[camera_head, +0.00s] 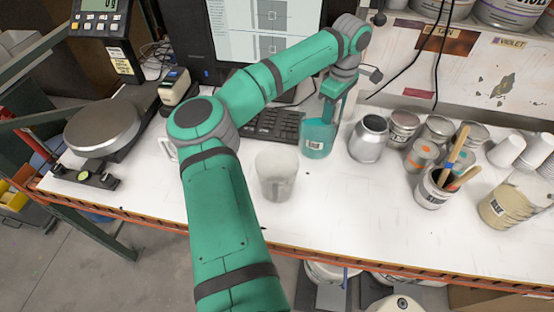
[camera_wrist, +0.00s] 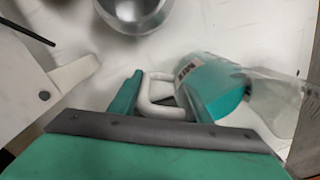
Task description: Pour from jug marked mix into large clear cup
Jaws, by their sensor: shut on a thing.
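A clear jug with teal liquid (camera_head: 318,136) is upright at the back middle of the bench, by the keyboard. My gripper (camera_head: 332,90) is shut on the jug's pale handle (camera_wrist: 165,97), which shows between the fingers in the wrist view. The jug also shows in the wrist view (camera_wrist: 212,88). I cannot tell whether its base touches the bench. A large clear cup (camera_head: 275,174) stands in front and to the left of the jug, apart from it, and looks empty. It appears at the right of the wrist view (camera_wrist: 275,103).
A metal can (camera_head: 369,140) stands close right of the jug, with several more cans beyond. A brush pot (camera_head: 433,190) and a jug of beige liquid (camera_head: 505,207) are at right. A keyboard (camera_head: 272,124) lies behind. A scale (camera_head: 103,128) stands at left.

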